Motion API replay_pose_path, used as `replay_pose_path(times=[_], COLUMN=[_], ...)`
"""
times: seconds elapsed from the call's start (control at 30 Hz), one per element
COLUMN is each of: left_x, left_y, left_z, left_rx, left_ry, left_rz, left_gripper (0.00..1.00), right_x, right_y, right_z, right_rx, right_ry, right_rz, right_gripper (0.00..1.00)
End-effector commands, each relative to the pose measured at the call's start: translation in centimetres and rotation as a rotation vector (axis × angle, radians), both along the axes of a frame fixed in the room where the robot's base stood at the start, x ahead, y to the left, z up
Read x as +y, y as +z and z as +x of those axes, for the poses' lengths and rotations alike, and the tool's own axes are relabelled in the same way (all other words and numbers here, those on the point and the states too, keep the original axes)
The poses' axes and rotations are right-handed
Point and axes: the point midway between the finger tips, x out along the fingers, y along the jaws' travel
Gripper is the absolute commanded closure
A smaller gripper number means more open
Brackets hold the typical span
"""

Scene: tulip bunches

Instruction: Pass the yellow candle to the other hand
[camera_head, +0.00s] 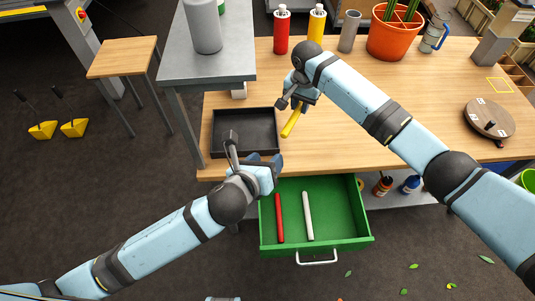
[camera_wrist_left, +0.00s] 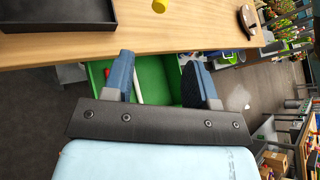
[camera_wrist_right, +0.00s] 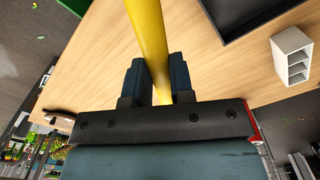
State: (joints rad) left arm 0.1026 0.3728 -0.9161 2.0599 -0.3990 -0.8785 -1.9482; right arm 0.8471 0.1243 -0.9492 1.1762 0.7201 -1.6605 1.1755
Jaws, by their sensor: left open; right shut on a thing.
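The yellow candle (camera_head: 292,121) is held above the wooden table, beside the black tray, in the head view. My right gripper (camera_head: 303,100) is shut on it near one end. In the right wrist view the candle (camera_wrist_right: 149,40) runs from between the two fingers (camera_wrist_right: 158,82) out past the top edge. In the left wrist view only the candle's tip (camera_wrist_left: 160,6) shows at the top. My left gripper (camera_head: 254,157) is open and empty, near the table's front edge above the drawer. Its spread fingers (camera_wrist_left: 162,75) show in the left wrist view, apart from the candle.
The black tray (camera_head: 216,148) sits at the table's front left. The open green drawer (camera_head: 339,215) below holds a red candle (camera_head: 279,218) and a white candle (camera_head: 308,216). An orange pot (camera_head: 389,42) and bottles stand at the back.

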Motion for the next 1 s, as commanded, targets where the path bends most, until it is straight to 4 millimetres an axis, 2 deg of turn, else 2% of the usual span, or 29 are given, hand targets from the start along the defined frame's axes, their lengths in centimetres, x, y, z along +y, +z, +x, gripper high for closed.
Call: replay_pose_path(times=[0.1,0.3,0.47,0.8,1.0], left_x=[-0.3,-0.5,-1.1,-3.4,-4.3], left_y=[1.1,1.6,0.9,-1.5,-2.5], left_z=[0.4,0.8,2.2,7.7,10.0], left_rx=[-0.105,-0.179,-0.183,-0.181,-0.181], left_ry=[-0.079,-0.13,-0.134,-0.133,-0.132], left_rz=[0.189,0.329,0.339,0.334,0.335], left_gripper=[0.47,0.47,0.47,0.47,0.47], right_x=[0.0,0.0,0.0,0.0,0.0], right_y=[0.0,0.0,0.0,0.0,0.0], right_z=[0.0,0.0,0.0,0.0,0.0], right_rx=[0.0,0.0,0.0,0.0,0.0], right_ry=[0.0,0.0,0.0,0.0,0.0], right_rz=[0.0,0.0,0.0,0.0,0.0], right_gripper=[1.0,1.0,1.0,1.0,1.0])
